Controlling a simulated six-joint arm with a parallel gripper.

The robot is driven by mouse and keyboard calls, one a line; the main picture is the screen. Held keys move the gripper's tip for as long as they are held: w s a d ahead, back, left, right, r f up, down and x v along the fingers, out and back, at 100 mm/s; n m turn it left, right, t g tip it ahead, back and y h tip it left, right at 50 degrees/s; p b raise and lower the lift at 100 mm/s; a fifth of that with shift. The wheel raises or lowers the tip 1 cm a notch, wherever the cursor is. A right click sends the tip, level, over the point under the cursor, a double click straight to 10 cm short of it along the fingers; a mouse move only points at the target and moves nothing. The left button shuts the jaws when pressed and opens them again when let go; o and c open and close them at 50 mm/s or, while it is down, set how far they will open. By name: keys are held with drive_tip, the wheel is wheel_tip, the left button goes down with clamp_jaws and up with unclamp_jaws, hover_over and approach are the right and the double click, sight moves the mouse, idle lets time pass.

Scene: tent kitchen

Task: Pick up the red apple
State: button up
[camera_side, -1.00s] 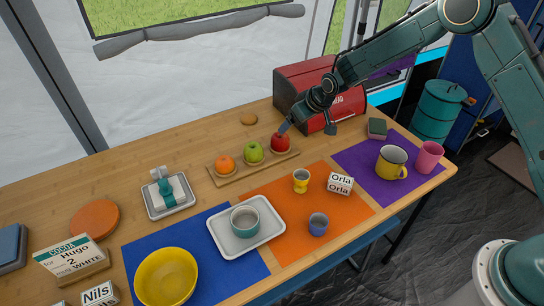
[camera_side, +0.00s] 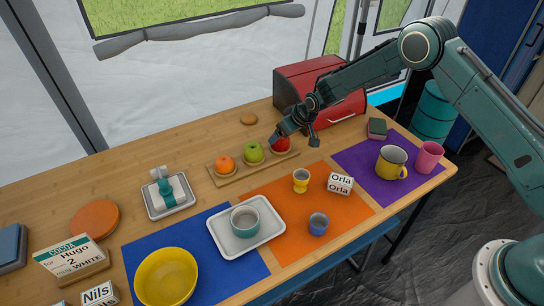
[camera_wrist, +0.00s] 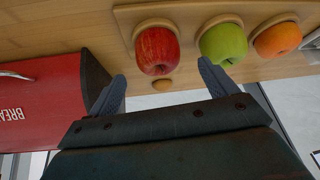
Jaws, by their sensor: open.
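The red apple (camera_side: 280,144) sits at the right end of a wooden fruit board (camera_side: 229,180), beside a green apple (camera_side: 253,152) and an orange (camera_side: 225,164). My gripper (camera_side: 290,138) is at the red apple and partly covers it in the side view. In the wrist view the red apple (camera_wrist: 157,51) rests in its hollow on the board, just ahead of my fingertips. My gripper (camera_wrist: 162,84) is open and empty there, one finger to each side of the apple's line. The right fingertip is close to the green apple (camera_wrist: 224,43).
A red bread bin (camera_side: 320,92) stands right behind my gripper; it also shows in the wrist view (camera_wrist: 40,103). A small round brown object (camera_side: 248,119) lies behind the board. Cups and a name card stand on mats in front.

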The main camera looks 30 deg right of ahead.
sight(280, 139)
drive_tip(key=shift+w+f, duration=0.15)
drive_tip(key=shift+f, duration=0.05)
drive_tip(key=shift+x, duration=2.45)
drive_tip(key=c, duration=1.1)
drive_tip(key=shift+c, duration=0.2)
drive_tip(key=shift+r, duration=0.15)
wheel_tip(280, 139, up, 20)
